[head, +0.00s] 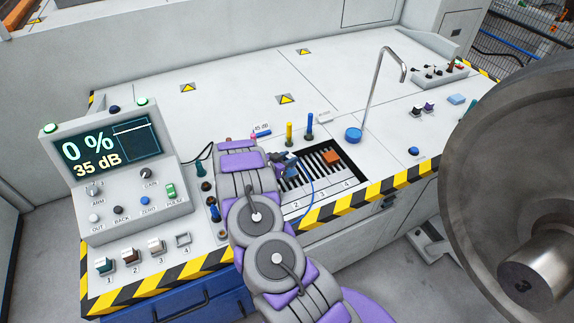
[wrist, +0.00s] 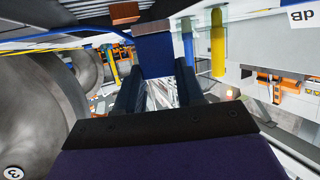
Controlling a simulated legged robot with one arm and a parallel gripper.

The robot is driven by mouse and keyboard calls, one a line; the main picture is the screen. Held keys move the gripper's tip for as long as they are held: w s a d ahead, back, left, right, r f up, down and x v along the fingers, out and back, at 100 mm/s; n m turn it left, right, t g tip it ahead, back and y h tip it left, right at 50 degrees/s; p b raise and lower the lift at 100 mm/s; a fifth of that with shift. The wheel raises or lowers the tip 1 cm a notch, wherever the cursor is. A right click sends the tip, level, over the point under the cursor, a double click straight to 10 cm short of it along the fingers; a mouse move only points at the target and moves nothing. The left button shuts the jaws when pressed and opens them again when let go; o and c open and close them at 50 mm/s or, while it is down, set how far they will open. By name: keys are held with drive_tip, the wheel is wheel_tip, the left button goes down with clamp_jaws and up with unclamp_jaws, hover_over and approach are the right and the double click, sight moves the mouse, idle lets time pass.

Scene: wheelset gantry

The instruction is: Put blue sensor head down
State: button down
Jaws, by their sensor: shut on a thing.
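The blue sensor head (wrist: 154,55) sits between the fingertips of my gripper (wrist: 157,74) in the wrist view. My gripper is shut on it. In the head view my gripper (head: 284,161) is over the left part of a dark slotted tray (head: 318,172) set into the bench, and the arm and fingers hide most of the sensor head. A thin blue cable (head: 312,184) runs down beside the gripper. I cannot tell whether the sensor head touches the tray.
A control panel (head: 118,158) reading "0 %" and "35 dB" is at left. A large wheel (head: 510,140) fills the right. The rear bench top is mostly clear.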

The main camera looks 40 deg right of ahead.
drive_tip(key=shift+w+d, duration=0.1)
drive_tip(key=shift+w, duration=0.2)
wheel_tip(320, 180, down, 4)
drive_tip(key=shift+s+r+b, duration=0.1)
drive_tip(key=shift+r+b, duration=0.1)
drive_tip(key=shift+b, duration=0.5)
drive_tip(key=shift+r, duration=0.1)
drive_tip(key=c, duration=0.6)
unclamp_jaws()
